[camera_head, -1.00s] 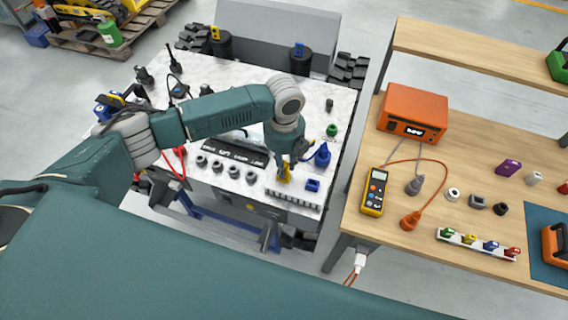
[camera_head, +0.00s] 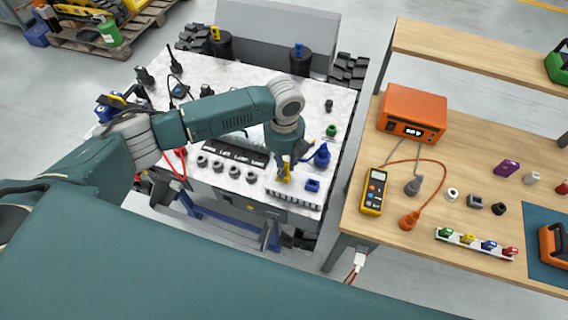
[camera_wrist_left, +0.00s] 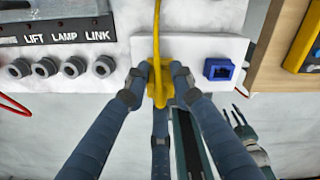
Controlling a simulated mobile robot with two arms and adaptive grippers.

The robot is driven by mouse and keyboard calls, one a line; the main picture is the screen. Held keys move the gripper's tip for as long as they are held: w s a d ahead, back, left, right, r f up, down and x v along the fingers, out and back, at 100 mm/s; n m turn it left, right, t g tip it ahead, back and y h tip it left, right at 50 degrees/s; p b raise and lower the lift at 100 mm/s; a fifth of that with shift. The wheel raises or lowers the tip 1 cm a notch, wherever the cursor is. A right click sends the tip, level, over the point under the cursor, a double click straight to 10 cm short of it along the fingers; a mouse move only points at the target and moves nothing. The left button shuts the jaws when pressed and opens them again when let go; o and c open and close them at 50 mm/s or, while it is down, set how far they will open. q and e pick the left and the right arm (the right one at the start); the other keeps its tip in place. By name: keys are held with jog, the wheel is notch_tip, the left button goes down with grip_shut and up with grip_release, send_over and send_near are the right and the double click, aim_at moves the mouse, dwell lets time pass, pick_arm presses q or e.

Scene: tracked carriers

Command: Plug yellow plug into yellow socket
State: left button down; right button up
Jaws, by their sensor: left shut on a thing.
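My left gripper (camera_head: 284,180) is over the front right part of the marble-topped carrier (camera_head: 258,78). A blue socket (camera_wrist_left: 219,69) is to the right of the plug and also shows in the head view (camera_head: 312,185).
Several grey round sockets (camera_head: 234,172) line the panel left of the gripper, below a label strip. A blue plug (camera_head: 322,154) and a green one (camera_head: 331,130) stand close by on the right. A wooden bench (camera_head: 440,215) with a multimeter (camera_head: 374,191) is beyond a gap.

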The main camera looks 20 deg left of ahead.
pick_arm(q)
jog(key=shift+f, duration=0.35)
dwell(0.4)
jog(key=c, duration=1.4)
grip_release()
notch_tip(320, 180, up, 12)
